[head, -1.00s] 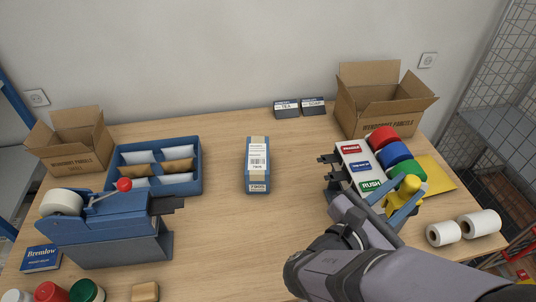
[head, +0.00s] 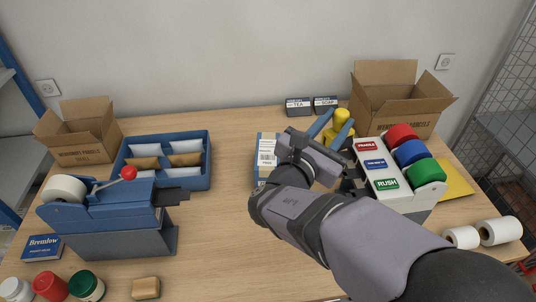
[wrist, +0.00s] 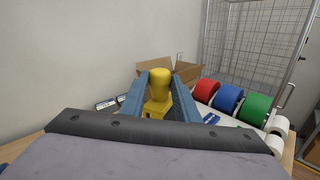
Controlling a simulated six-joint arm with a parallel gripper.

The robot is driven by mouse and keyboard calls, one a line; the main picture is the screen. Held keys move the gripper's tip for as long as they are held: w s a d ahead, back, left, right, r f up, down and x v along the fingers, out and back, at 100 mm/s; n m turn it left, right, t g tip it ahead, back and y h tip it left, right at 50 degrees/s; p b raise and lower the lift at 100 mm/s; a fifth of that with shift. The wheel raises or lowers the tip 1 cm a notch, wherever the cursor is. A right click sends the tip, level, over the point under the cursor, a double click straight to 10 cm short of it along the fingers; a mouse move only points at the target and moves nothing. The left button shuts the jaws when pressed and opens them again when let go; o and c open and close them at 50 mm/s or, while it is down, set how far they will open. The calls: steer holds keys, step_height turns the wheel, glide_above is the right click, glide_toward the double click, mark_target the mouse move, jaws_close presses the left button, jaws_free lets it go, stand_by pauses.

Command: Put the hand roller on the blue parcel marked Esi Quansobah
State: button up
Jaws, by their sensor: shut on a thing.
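The hand roller (head: 341,115) shows a yellow body between the two blue fingers of my gripper (head: 335,127). My gripper is shut on it and holds it to the right of the blue parcel.
A label dispenser (head: 382,170) with red, blue and green rolls stands close right of my arm. An open carton (head: 400,110) is behind it. A blue tray (head: 207,165) of packets and a tape dispenser (head: 105,215) are left. Counter left of the parcel is clear.

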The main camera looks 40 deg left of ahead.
steer(key=a+r+n+g+y+b, duration=0.15)
steer(key=a+n+y+b, duration=0.45)
steer(key=a, duration=1.4)
steer(key=shift+m+y, duration=0.6)
steer(key=shift+m, duration=0.1)
steer(key=shift+w+f+p, duration=0.15)
steer(key=shift+f+p, duration=1.15)
steer(key=shift+f, duration=2.45)
steer(key=shift+w+f+p, duration=0.1)
steer(key=shift+f+p, duration=1.15)
steer(key=shift+f, duration=2.45)
